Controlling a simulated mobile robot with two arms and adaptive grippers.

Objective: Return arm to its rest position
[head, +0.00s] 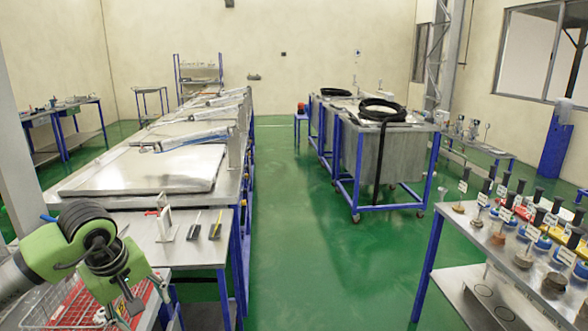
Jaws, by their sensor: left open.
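My left arm (85,240), green with black joint rings, comes in at the lower left of the head view. Its gripper (138,300) points down and is open, with nothing seen between the fingers. It hangs in front of the near bench end, over a red and wire basket (80,303). Whether it touches the basket cannot be told. My right arm and gripper are not in view.
A long metal bench (140,228) with lids (150,170) runs away on the left. Blue-framed metal tanks (385,160) on wheels stand at centre right. A table with several black-handled tools (515,235) is at the right. The green floor (320,250) between is clear.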

